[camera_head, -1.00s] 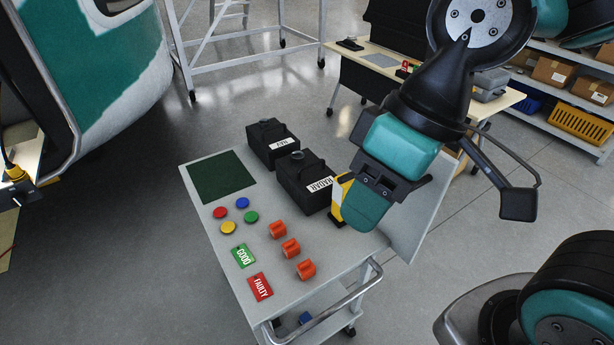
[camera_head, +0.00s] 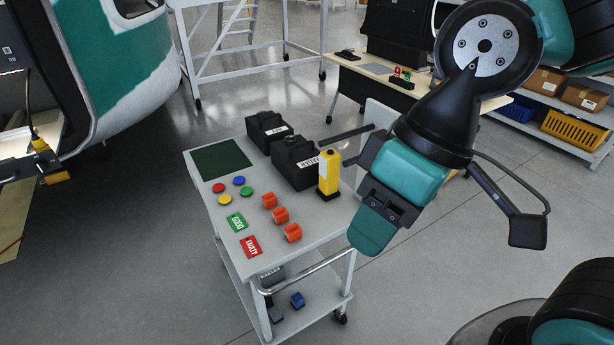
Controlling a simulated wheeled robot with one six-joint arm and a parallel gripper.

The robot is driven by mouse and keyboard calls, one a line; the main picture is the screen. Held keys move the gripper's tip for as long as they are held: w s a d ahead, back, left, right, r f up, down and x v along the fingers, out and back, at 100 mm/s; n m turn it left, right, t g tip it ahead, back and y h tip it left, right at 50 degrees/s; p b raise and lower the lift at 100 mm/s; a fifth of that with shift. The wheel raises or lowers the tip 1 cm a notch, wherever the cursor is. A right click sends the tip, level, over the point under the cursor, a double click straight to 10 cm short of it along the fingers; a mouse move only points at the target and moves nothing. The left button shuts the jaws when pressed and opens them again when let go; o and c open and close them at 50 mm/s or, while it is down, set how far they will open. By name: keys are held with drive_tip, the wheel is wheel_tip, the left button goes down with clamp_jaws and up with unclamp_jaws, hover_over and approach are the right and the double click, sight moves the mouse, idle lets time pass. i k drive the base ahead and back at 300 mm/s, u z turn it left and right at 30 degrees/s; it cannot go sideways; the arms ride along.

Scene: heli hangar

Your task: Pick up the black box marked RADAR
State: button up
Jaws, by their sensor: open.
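The black box marked RADAR (camera_head: 290,172) stands on the top of a grey cart (camera_head: 222,232). Its white label faces the front right, and a round fitting shows on its top. A similar black box (camera_head: 262,134) with a shorter label stands behind it to the left.
The cart top also holds a dark green mat (camera_head: 221,158), several coloured discs (camera_head: 225,200), orange clips (camera_head: 280,215), a green GOOD card (camera_head: 236,222) and a red FAULTY card (camera_head: 251,246). A desk (camera_head: 385,85) and shelves (camera_head: 570,110) stand behind. Open floor lies right of the cart.

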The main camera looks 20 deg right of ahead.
sight(297, 159)
drive_tip(key=z, duration=0.5)
drive_tip(key=i, duration=1.1)
drive_tip(key=u, duration=0.25)
